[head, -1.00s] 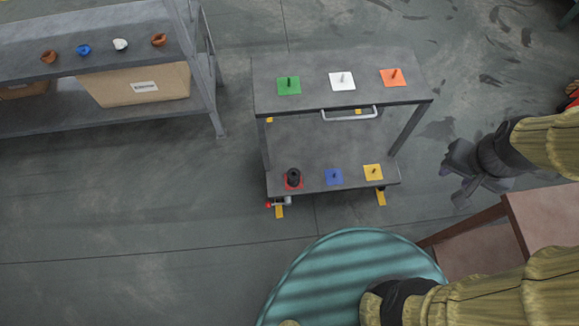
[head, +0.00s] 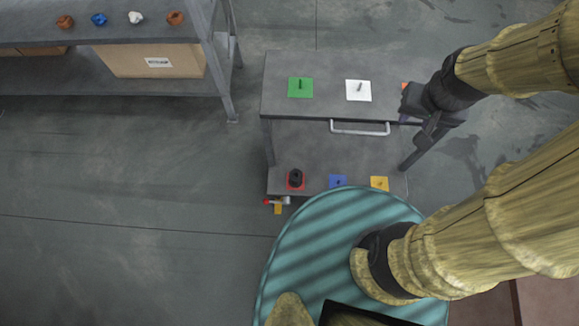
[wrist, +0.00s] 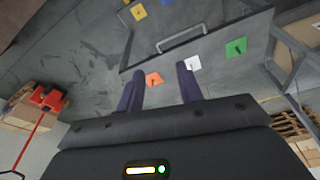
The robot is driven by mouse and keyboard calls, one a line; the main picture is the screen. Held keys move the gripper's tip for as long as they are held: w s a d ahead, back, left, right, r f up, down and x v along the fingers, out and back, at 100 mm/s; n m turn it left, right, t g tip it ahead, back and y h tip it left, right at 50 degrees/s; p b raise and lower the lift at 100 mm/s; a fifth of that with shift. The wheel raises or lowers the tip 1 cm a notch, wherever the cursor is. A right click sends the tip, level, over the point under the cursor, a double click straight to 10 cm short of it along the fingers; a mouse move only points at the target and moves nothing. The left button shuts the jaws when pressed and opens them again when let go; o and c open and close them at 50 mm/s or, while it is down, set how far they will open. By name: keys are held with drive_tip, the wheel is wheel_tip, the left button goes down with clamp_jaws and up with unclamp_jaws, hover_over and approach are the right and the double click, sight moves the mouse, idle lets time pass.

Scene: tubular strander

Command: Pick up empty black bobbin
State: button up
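The black bobbin (head: 296,178) stands upright on a red square plate (head: 291,187) at the left of the cart's lower shelf (head: 318,181). No wire shows on it. My gripper (head: 411,124) is at the right end of the cart's upper shelf, up and to the right of the bobbin. It partly hides the orange plate (head: 404,86). In the wrist view my gripper (wrist: 158,76) has its two dark fingers apart with nothing held between them. The bobbin does not show in the wrist view.
The upper shelf (head: 325,75) holds green (head: 300,87) and white (head: 359,90) plates with pegs; its handle (head: 360,131) juts out. Blue (head: 338,181) and yellow (head: 379,183) plates lie right of the bobbin. A grey rack (head: 213,70) stands left; floor between is clear.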

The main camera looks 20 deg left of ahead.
drive_tip(key=shift+w, duration=0.4)
drive_tip(key=shift+o, duration=1.3)
drive_tip(key=shift+s+d, duration=0.15)
drive_tip(key=shift+s, duration=0.1)
drive_tip(key=shift+o, duration=1.4)
drive_tip(key=shift+s+f+b, duration=0.1)
drive_tip(key=shift+f+b, duration=0.2)
drive_tip(key=shift+f, duration=0.05)
drive_tip(key=a+f+n+g+h+b, duration=0.1)
drive_tip(key=a+f+n+h+b, duration=0.35)
drive_tip(key=f+b, duration=0.85)
drive_tip(key=a+f+n+g+h+b, duration=0.1)
drive_tip(key=a+f+n+b, duration=0.6)
drive_tip(key=f, duration=1.1)
drive_tip(key=a+f+n+h+b, duration=0.35)
drive_tip(key=a+f+b, duration=0.6)
drive_tip(key=f, duration=0.65)
drive_tip(key=s+a+f+n+t+b, duration=0.2)
drive_tip(key=a+f+n+t+b, duration=0.2)
drive_tip(key=f+b, duration=0.4)
drive_tip(key=s+a+f+n+t+b, duration=0.3)
drive_tip(key=a+f+n+t+b, duration=0.2)
drive_tip(key=f, duration=0.9)
drive_tip(key=s+a+f+n+t+b, duration=0.3)
drive_tip(key=a+f+n+t+b, duration=0.2)
drive_tip(key=f+b, duration=0.6)
drive_tip(key=shift+s+f+n+t+b, duration=0.2)
drive_tip(key=shift+n+t+b, duration=0.1)
drive_tip(key=shift+n+t, duration=0.1)
